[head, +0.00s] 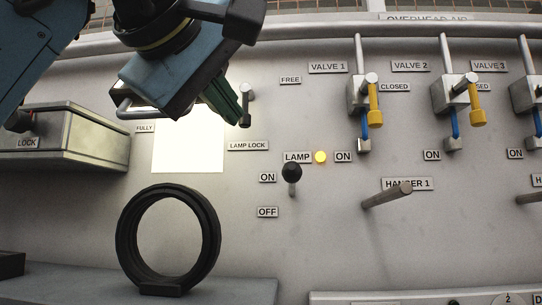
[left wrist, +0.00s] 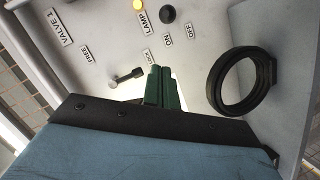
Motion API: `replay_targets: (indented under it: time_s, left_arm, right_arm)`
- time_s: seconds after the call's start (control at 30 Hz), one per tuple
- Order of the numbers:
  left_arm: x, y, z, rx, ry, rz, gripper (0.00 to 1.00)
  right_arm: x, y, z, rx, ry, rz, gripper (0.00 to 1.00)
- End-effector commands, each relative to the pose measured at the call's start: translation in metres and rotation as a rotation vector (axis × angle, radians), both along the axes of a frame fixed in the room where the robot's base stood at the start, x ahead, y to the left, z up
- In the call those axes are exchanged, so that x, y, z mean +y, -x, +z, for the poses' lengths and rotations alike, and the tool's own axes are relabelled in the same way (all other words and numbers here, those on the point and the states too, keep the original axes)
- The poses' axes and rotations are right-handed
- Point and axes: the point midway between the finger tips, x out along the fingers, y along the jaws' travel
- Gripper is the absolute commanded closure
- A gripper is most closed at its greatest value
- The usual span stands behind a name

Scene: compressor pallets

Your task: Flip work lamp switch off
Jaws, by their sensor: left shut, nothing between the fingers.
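The lamp switch (head: 291,173) is a black ball knob on a short lever, between the ON and OFF labels. Its knob is up, level with the ON label. The indicator beside the LAMP label (head: 320,157) glows yellow. In the left wrist view the knob (left wrist: 168,14) is at the top, next to the lit indicator (left wrist: 138,5). My left gripper (head: 232,110) has green fingers, shut and empty, up and left of the switch and apart from it. It also shows in the left wrist view (left wrist: 162,88). My right gripper is out of view.
A lamp lock handle (head: 246,105) is close beside my left fingertips. A bright lit panel (head: 188,146) is behind them. A black ring (head: 168,240) stands on the shelf lower left. A hanger peg (head: 387,197) sticks out right of the switch. Valves with yellow handles (head: 376,104) are upper right.

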Motion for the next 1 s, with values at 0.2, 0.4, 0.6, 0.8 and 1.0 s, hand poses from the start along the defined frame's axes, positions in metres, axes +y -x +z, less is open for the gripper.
replay_targets:
  time_s: [0.2,0.4,0.6,0.8,1.0]
  left_arm:
    - [0.006,-0.011,0.004,-0.015,-0.015,0.043,1.0]
    - [-0.002,-0.048,-0.007,-0.011,-0.015,0.041,1.0]
    - [-0.011,-0.088,-0.017,-0.013,-0.013,0.039,1.0]
    - [-0.034,-0.09,-0.034,-0.017,-0.016,0.035,1.0]
    - [-0.044,-0.088,-0.041,-0.017,-0.014,0.037,1.0]
  right_arm:
    - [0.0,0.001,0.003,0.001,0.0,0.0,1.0]
    - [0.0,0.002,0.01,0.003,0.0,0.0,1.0]
    - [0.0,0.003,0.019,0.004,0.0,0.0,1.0]
    - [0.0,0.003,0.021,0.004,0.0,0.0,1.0]
    - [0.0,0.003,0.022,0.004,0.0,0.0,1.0]
